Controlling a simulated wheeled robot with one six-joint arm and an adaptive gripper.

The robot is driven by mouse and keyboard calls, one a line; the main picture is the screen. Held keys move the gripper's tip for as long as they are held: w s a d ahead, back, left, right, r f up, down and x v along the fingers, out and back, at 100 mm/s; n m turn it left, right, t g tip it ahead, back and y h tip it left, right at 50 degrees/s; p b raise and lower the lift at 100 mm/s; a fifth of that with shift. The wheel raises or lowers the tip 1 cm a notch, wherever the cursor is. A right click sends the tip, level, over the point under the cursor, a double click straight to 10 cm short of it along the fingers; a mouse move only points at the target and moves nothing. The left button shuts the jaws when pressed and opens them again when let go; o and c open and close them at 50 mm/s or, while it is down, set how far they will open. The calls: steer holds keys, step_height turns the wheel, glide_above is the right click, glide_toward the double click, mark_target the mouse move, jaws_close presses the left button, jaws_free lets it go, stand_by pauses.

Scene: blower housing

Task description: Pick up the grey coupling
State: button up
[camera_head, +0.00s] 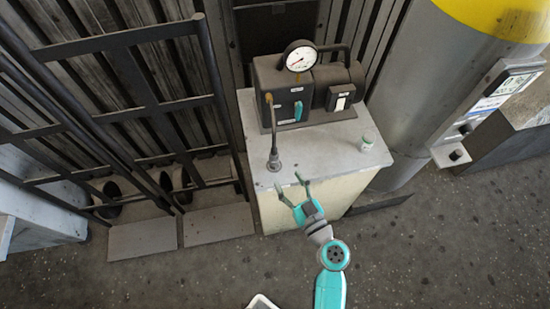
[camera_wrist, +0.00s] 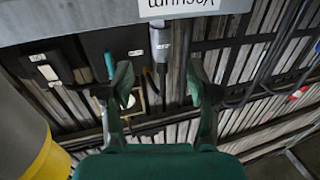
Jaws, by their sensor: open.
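The grey coupling (camera_head: 274,163) is at the lower end of a dark hose, near the front left of the cabinet top (camera_head: 330,148). My gripper (camera_head: 290,183) is open and empty at the cabinet's front edge, in front of the coupling and slightly right of it in the head view. In the wrist view, the grey coupling (camera_wrist: 161,42) shows beyond the gap between my open fingers (camera_wrist: 158,82), with the hose running down from it. The fingers do not appear to touch it.
A dark pump (camera_head: 310,88) with a round gauge (camera_head: 300,58) stands behind on the cabinet. A small pale green container (camera_head: 367,142) sits at the right. A large grey cylinder (camera_head: 425,90) stands right, and dark metal racks (camera_head: 140,90) left.

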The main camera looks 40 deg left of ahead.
mark_target(276, 161)
steer(key=x, duration=0.4)
steer(key=shift+x, duration=2.65)
steer(key=shift+r, duration=0.2)
jaws_close()
